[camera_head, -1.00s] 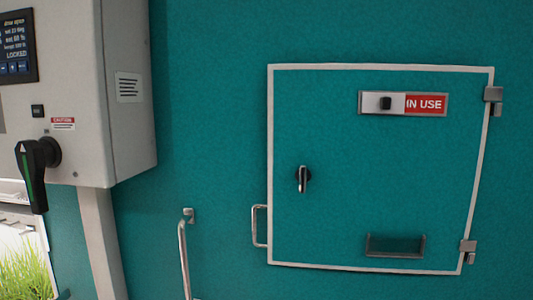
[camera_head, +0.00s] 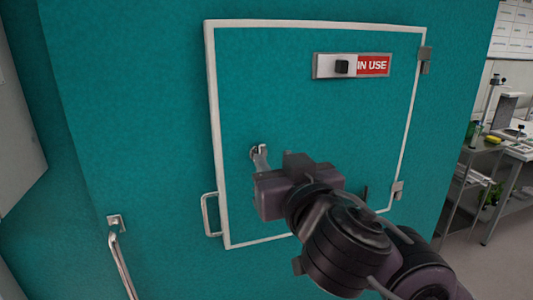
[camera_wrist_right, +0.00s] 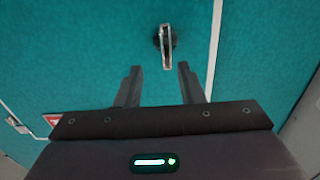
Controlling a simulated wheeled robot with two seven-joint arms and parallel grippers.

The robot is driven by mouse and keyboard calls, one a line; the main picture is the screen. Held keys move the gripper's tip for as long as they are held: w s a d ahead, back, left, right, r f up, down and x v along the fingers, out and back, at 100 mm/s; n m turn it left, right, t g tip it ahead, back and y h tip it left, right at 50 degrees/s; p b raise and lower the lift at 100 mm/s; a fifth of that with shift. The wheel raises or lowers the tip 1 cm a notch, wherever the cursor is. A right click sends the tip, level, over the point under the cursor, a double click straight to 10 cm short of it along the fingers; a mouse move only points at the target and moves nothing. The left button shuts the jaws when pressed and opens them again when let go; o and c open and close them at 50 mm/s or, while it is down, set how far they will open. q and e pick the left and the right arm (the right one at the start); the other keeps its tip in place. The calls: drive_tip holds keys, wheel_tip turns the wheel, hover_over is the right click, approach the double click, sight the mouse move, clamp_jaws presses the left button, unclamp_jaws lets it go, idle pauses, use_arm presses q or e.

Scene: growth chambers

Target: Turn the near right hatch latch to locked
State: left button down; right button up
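The hatch latch is a small metal handle on a dark round base (camera_head: 254,152), on the left part of the teal hatch door (camera_head: 300,110). In the right wrist view the latch handle (camera_wrist_right: 167,48) lies in line with the gap between the fingers, just beyond their tips. My right gripper (camera_head: 262,160) reaches in from the lower right, close to the latch, and partly covers it. The right wrist view shows its fingers (camera_wrist_right: 160,70) apart with nothing between them. The latch's exact angle is hard to tell. My left gripper is out of view.
An IN USE sign with a black slider knob (camera_head: 342,67) is on the upper hatch. A door handle (camera_head: 208,215) is at the hatch's lower left, with a wall rail (camera_head: 120,262) further left. Shelving with equipment (camera_head: 478,150) stands at the right.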

sight(263, 152)
drive_tip(key=shift+w+a, duration=0.8)
drive_tip(key=shift+w, duration=0.35)
drive_tip(key=shift+w+a, duration=0.15)
drive_tip(key=shift+w, duration=0.2)
drive_tip(key=shift+c, duration=0.6)
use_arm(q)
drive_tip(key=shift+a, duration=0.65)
use_arm(e)
clamp_jaws()
